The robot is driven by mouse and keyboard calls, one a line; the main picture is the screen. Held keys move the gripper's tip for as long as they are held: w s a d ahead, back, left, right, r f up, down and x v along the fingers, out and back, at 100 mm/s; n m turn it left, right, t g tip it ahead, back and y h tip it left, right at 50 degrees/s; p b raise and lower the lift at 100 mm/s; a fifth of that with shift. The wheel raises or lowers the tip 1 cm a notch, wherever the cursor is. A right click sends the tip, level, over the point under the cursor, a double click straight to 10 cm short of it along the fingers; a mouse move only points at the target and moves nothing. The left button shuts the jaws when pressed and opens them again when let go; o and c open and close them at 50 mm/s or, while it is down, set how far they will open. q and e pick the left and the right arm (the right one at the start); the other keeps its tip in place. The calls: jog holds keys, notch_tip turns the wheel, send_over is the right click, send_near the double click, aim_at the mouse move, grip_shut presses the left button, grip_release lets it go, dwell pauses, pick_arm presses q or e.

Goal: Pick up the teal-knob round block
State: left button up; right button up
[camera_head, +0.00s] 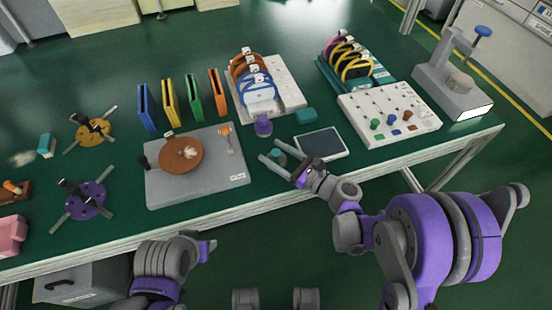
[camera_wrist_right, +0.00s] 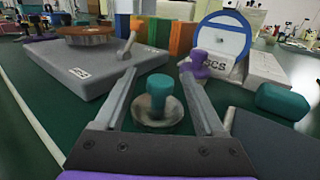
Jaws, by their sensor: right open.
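The teal-knob round block (camera_wrist_right: 159,104) stands upright on the green table, a teal knob on a round metallic base. In the right wrist view it sits between the two fingers of my right gripper (camera_wrist_right: 158,76), with gaps on both sides. In the head view the block's teal knob (camera_head: 279,154) shows between the open fingers of my right gripper (camera_head: 268,150), and its base is mostly hidden. My left gripper (camera_head: 207,246) is low in the head view by the table's front edge; its fingers are not clear.
A purple-knob block (camera_head: 263,127) stands just beyond the right fingertips. A dark tablet-like panel (camera_head: 320,144) lies right of the gripper. A teal block (camera_head: 306,115) is behind it. A grey plate (camera_head: 215,184) with a brown disc (camera_head: 176,153) stands left.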

grip_shut()
jog(key=shift+r, duration=0.1)
dwell(0.4)
